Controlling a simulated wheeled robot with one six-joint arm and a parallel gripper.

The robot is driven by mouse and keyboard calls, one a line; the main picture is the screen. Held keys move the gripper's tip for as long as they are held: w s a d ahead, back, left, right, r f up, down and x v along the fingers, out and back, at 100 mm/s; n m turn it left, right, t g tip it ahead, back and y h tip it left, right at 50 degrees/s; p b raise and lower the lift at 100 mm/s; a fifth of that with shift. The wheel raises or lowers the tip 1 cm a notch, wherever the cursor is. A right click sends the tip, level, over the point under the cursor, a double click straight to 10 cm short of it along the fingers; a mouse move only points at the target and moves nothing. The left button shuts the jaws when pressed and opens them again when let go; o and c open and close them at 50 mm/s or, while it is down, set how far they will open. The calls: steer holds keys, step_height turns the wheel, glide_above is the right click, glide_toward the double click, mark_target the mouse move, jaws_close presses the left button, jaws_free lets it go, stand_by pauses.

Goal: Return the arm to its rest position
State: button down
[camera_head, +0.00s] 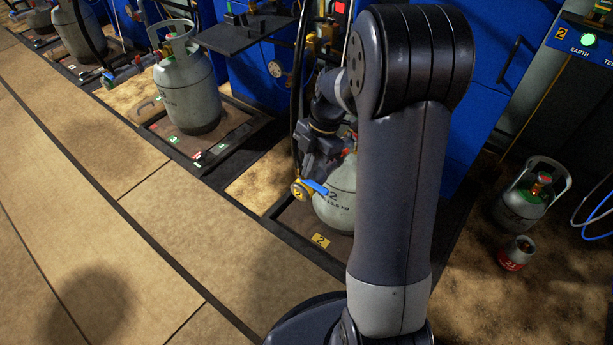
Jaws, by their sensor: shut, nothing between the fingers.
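My arm (402,190) rises in the front, bends at the top and reaches down behind its own upper link. My gripper (312,172) is small and dark in this view, shut and empty. It is just above and beside the valve end of the grey gas cylinder (335,208) on scale 2. A yellow fitting (300,190) and a blue lever (314,187) are close below it. I cannot tell whether the gripper touches them. My upper arm link hides the cylinder's right side.
A black hose (299,90) hangs close to my gripper. Blue cabinets (505,45) stand behind. Another grey cylinder (188,92) stands on a scale at left. A small grey cylinder (520,208) and a red-banded canister (515,254) stand at right. The floor (110,200) at left is clear.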

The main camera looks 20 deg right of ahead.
steer(key=shift+w+d+r, duration=0.1)
steer(key=shift+r, duration=0.15)
